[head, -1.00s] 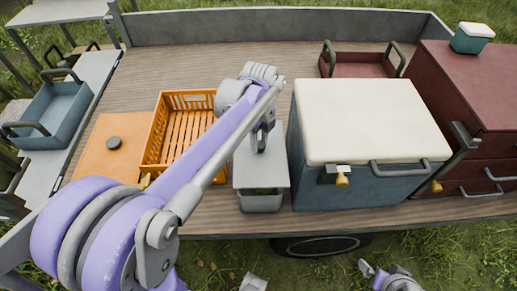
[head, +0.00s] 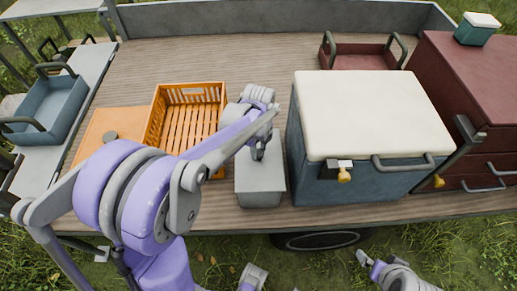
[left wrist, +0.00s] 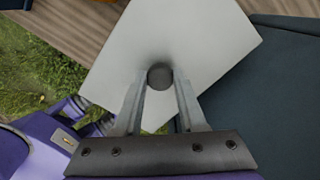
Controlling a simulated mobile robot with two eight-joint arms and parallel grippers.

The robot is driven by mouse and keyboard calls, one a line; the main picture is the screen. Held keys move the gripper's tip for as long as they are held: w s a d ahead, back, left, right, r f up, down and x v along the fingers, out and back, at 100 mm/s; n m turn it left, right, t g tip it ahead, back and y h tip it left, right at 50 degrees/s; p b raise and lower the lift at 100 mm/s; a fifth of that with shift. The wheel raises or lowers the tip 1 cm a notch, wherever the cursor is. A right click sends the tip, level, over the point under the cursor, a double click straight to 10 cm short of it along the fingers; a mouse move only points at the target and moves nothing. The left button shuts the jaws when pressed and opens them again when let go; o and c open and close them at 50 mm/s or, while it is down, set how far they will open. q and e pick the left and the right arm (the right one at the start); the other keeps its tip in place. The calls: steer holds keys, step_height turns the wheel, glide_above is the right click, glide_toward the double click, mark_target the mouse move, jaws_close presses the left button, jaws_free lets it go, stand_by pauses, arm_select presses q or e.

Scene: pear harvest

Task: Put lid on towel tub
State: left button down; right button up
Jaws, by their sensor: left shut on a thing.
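My left gripper (head: 258,152) is shut on the dark round knob (left wrist: 160,76) of a flat, light grey lid (left wrist: 205,45). In the left wrist view, the two fingers (left wrist: 160,80) close on the knob from both sides. In the head view the lid (head: 262,178) lies over the small grey tub (head: 261,200), lined up with it and with no clear gap between them. The tub's inside and any towels are hidden. At the bottom right, part of my right arm (head: 392,275) shows; its finger state is unclear.
An orange crate (head: 188,122) stands just left of the tub. A large blue cooler with a cream lid (head: 370,112) stands close on its right. Further right is a dark red drawer chest (head: 470,90). The wagon's front edge (head: 330,216) lies just below the tub.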

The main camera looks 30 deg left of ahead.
mark_target(258, 151)
arm_select(q)
steer(key=shift+f, duration=0.1)
steer(key=shift+f+b, duration=0.4)
steer(key=shift+c, duration=2.4)
jaws_free()
steer(key=shift+r, duration=0.1)
steer(key=shift+r+p, duration=0.45)
steer(key=shift+r, duration=0.05)
step_height(258, 151, up, 12)
steer(key=f+p, duration=0.1)
steer(key=s+d+f+n+t, duration=0.2)
steer(key=s+d+f+n, duration=0.1)
steer(key=s+n, duration=0.5)
steer(key=s+d+f+n+t, duration=0.3)
steer(key=s+n, duration=0.5)
steer(key=n, duration=0.4)
steer(key=shift+s+d+n, duration=0.3)
steer(key=shift+d, duration=0.05)
